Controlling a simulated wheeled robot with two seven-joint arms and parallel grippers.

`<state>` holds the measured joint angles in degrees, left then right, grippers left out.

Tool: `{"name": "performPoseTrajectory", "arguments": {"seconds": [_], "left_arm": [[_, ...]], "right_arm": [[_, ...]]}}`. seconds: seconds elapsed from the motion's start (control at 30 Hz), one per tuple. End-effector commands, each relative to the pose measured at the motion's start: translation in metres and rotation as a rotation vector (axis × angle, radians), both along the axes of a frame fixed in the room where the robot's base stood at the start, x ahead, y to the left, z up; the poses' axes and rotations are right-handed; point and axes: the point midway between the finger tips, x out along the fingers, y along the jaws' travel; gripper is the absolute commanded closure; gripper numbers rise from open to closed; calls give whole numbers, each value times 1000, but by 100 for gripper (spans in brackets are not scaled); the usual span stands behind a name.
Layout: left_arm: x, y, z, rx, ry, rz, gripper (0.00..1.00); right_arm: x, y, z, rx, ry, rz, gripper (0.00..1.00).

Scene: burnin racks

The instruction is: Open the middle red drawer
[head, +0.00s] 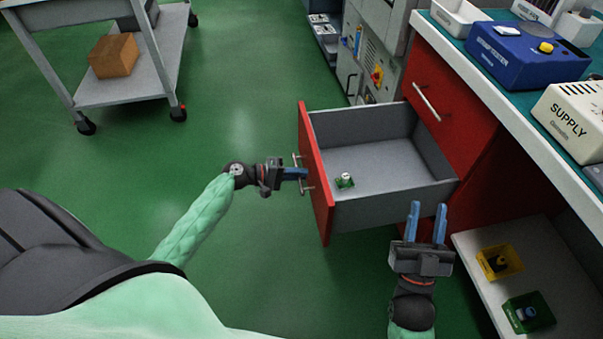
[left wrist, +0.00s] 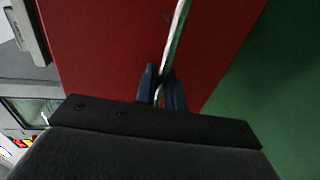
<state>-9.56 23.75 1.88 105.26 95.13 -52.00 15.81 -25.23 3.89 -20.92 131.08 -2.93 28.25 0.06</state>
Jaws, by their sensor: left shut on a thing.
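The middle red drawer (head: 314,170) stands pulled well out of the red cabinet (head: 460,110), its grey inside showing. Its bar handle (head: 299,162) is on the red front. My left gripper (head: 303,173) is shut on this handle, and the left wrist view shows the metal bar (left wrist: 178,35) between the blue fingers (left wrist: 162,90) against the red front (left wrist: 110,50). A small green board with a light round part (head: 345,181) lies in the drawer. My right gripper (head: 428,222) is open and empty, in front of the drawer's near side wall.
A closed red drawer (head: 450,100) with a bar handle sits above. The bench top holds a blue tester (head: 525,55) and a supply box (head: 570,115). A low shelf (head: 500,240) holds a yellow bin (head: 499,262) and a green bin (head: 528,313). A cart (head: 150,85) carries a cardboard box (head: 114,56). Green floor is clear.

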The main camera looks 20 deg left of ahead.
Motion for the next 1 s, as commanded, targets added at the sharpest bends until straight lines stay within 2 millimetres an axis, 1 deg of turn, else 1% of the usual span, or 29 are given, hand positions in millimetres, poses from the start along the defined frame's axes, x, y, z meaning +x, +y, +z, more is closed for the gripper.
{"name": "performPoseTrajectory", "arguments": {"seconds": [0.17,0.2,0.27,0.53,0.67,0.77,1.0], "left_arm": [[0,0,-1,0,1,0,100],[0,0,-1,0,1,0,84],[0,0,-1,0,1,0,72],[0,0,0,-1,1,0,72],[-4,5,1,1,1,0,72],[-11,15,3,0,2,1,72],[-33,44,10,1,2,0,72]], "right_arm": [[2,0,-1,-2,0,0,64],[2,0,-1,-2,0,0,64],[2,0,-2,-2,3,-1,64],[-1,0,-8,-2,16,-1,64],[-2,0,-10,-3,26,-1,64],[0,1,-13,-6,37,0,64],[10,4,-32,-24,100,3,64]]}}
